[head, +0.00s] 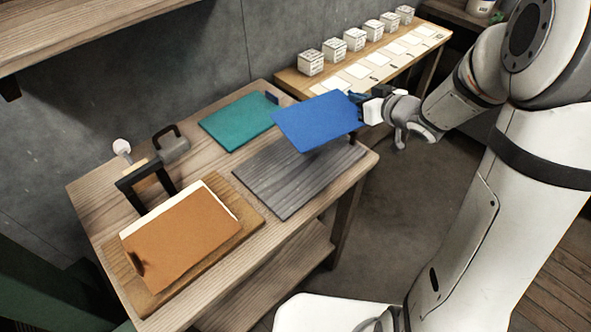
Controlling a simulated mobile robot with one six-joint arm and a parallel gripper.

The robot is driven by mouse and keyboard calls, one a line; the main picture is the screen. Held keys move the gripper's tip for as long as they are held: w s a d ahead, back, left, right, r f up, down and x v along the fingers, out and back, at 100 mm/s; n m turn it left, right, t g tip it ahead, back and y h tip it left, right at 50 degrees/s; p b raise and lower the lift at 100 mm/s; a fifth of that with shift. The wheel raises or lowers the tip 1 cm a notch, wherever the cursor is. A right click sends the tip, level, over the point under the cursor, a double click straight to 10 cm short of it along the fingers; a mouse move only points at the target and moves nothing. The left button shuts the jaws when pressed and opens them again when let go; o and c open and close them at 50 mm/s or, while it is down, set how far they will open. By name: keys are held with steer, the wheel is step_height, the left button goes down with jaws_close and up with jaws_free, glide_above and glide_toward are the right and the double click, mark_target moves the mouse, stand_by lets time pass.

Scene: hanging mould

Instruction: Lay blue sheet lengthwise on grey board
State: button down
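The blue sheet (314,121) is held in the air above the far right part of the grey board. My gripper (356,103) is shut on the sheet's right edge; the fingertips are small and partly hidden here. The sheet looks flat and roughly level, and it covers the board's far corner from this view. The grey board (285,183) lies on the wooden table with lengthwise grooves, and its visible surface is bare.
A teal sheet (238,121) lies behind the grey board, with a small dark block (272,97) beside it. An orange sheet (180,240) lies on a wooden board (250,222) at the left. A dark clamp-like stand (150,172) rises behind it. White boxes (333,50) line a back bench.

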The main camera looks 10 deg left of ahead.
mark_target(332, 143)
steer(key=a+b, duration=0.1)
steer(key=s+a+f+n+g+y+b, duration=0.1)
steer(key=a, duration=0.1)
steer(key=s+a+n+y+b, duration=0.1)
steer(key=a, duration=0.1)
steer(key=shift+f+g, duration=0.25)
steer(key=shift+g, duration=0.15)
steer(key=shift+s+a+f+n, duration=0.1)
steer(key=shift+a+f+n, duration=0.15)
steer(key=shift+n, duration=0.05)
step_height(332, 143, down, 9)
steer(key=b, duration=0.2)
steer(key=shift+f+b, duration=0.1)
steer(key=shift+b, duration=0.25)
steer(key=shift+f, duration=0.2)
steer(key=c, duration=1.6)
jaws_free()
steer(key=shift+c, duration=0.2)
steer(key=shift+r, duration=0.1)
